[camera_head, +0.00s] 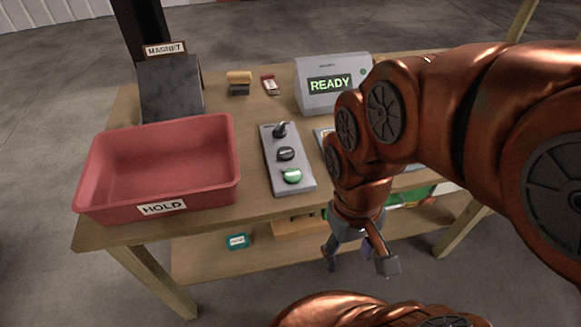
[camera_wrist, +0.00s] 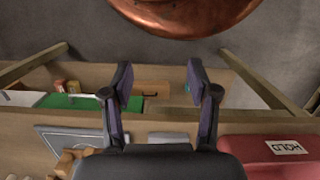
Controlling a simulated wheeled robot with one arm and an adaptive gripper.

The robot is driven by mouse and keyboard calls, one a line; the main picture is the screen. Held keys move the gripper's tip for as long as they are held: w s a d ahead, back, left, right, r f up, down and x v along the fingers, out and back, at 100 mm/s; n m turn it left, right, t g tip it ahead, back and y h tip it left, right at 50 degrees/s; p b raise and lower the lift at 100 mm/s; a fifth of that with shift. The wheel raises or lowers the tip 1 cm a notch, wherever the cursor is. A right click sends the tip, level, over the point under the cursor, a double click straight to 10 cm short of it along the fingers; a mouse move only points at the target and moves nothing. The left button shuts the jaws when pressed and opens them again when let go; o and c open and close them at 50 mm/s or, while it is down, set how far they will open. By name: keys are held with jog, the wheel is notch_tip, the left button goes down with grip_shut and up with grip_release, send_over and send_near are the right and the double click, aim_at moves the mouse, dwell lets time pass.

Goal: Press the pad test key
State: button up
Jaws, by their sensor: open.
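A grey control panel (camera_head: 277,165) lies on the table. It carries a dark lever or knob (camera_head: 280,130) at its far end, a black button (camera_head: 285,153) in the middle and a green button (camera_head: 291,176) at the near end. I cannot read which one is the pad test key. A grey detector unit (camera_head: 330,85) behind it displays READY. My gripper (camera_head: 358,258) is open and empty, in front of the table's near edge and to the right of the panel. Its two spread fingers also show in the wrist view (camera_wrist: 160,85).
A red HOLD bin (camera_head: 237,165) stands left of the panel, with a MAGNET stand (camera_head: 170,90) behind it. A sponge-like block (camera_head: 239,78) and a small red-white item (camera_head: 270,85) lie farther back. A lower shelf (camera_head: 205,262) holds a teal item (camera_head: 237,241). My arm hides the table's right side.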

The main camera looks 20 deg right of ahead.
grip_shut()
dwell(1.4)
